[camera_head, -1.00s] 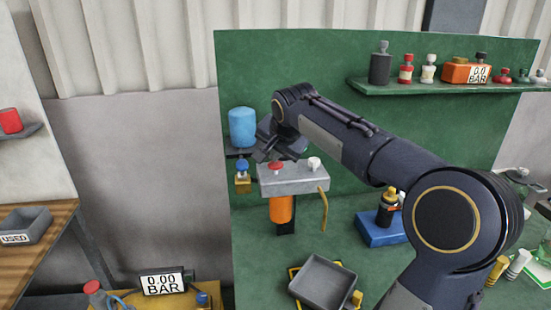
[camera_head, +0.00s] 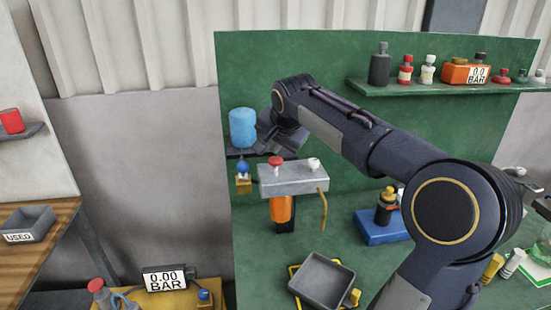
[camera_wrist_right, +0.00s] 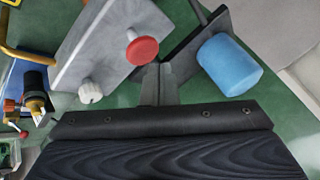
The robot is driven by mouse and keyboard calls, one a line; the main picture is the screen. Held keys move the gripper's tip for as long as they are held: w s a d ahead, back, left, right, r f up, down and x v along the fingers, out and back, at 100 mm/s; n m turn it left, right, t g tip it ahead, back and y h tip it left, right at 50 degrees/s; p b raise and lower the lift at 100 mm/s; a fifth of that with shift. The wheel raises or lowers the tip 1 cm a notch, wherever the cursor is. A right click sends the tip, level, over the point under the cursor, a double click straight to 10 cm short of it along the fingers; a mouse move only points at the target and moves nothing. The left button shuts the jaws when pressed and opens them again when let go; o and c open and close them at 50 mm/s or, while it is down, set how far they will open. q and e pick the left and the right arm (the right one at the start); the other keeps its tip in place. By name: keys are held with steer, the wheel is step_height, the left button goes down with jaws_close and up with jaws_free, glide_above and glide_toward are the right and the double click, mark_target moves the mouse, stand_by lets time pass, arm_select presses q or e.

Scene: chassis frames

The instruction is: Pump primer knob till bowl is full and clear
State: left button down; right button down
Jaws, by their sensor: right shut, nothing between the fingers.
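A grey filter block (camera_head: 293,178) is mounted at the front of the green board, with a red knob (camera_head: 275,161) and a white knob (camera_head: 314,163) on top. An orange bowl (camera_head: 281,209) hangs below it; its fill and clarity cannot be told. My right gripper (camera_head: 260,149) is shut and empty, above and just behind-left of the red knob. In the right wrist view, the shut fingertips (camera_wrist_right: 158,72) are beside the red knob (camera_wrist_right: 142,51), apart from it in the picture. My left gripper is not in view.
A blue cylinder (camera_head: 243,128) stands on a small shelf close left of the gripper. A blue-topped brass fitting (camera_head: 243,178) hangs below. A grey tray (camera_head: 322,280) sits under the block. My right arm covers the board's middle.

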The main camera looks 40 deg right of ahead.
mark_target(276, 161)
steer(key=shift+r+p, duration=2.1)
steer(key=shift+r, duration=0.45)
steer(key=shift+s+f, duration=0.1)
steer(key=shift+f, duration=0.05)
